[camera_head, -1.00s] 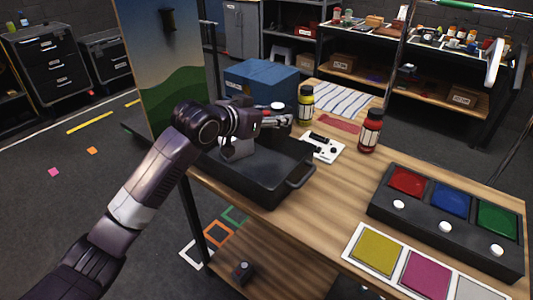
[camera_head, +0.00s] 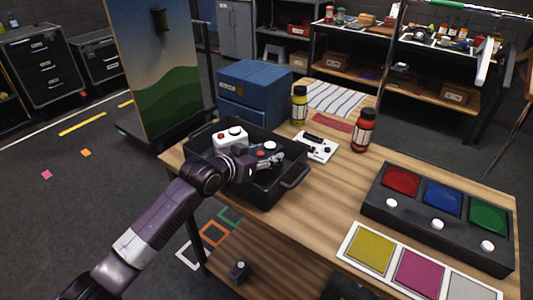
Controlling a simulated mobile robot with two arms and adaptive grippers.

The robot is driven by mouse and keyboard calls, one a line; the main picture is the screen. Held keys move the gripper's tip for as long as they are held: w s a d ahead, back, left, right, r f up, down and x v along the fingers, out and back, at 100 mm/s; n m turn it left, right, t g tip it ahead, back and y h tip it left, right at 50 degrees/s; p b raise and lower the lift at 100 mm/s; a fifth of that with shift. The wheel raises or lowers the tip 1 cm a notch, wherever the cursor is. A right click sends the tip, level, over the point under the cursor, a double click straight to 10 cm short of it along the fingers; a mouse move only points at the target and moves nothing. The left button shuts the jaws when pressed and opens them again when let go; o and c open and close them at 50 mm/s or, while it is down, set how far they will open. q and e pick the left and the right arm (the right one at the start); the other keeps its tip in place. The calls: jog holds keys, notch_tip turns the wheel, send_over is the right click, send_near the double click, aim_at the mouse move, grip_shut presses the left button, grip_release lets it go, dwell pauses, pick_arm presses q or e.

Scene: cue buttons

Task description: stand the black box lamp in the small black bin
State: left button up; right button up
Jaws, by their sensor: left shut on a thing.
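The black bin (camera_head: 262,194) sits on the left end of the wooden table, with a handle at its right side. My left gripper (camera_head: 262,161) is over the bin, low, around its rim height. It is shut on a small dark thing with a white dome on top, which looks like the black box lamp (camera_head: 270,146). The lamp seems upright, dome up. Its underside is hidden, so I cannot tell if it touches the bin floor. A white box (camera_head: 230,139) with a red and a white button stands in the back left of the bin. My right gripper is not in view.
A blue box (camera_head: 253,92) stands behind the bin. A yellow bottle (camera_head: 299,106), a white device (camera_head: 318,147) and a red bottle (camera_head: 363,131) are to its right. A button panel (camera_head: 437,215) lies at the right. A small dark box (camera_head: 238,271) sits below the table.

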pick_arm(q)
jog(key=shift+r, duration=0.1)
jog(key=o, duration=1.6)
jog(key=shift+f, duration=0.2)
jog(key=shift+r, duration=0.1)
jog(key=shift+s+r, duration=0.1)
jog(key=v, duration=1.2)
jog(key=shift+b, duration=0.4)
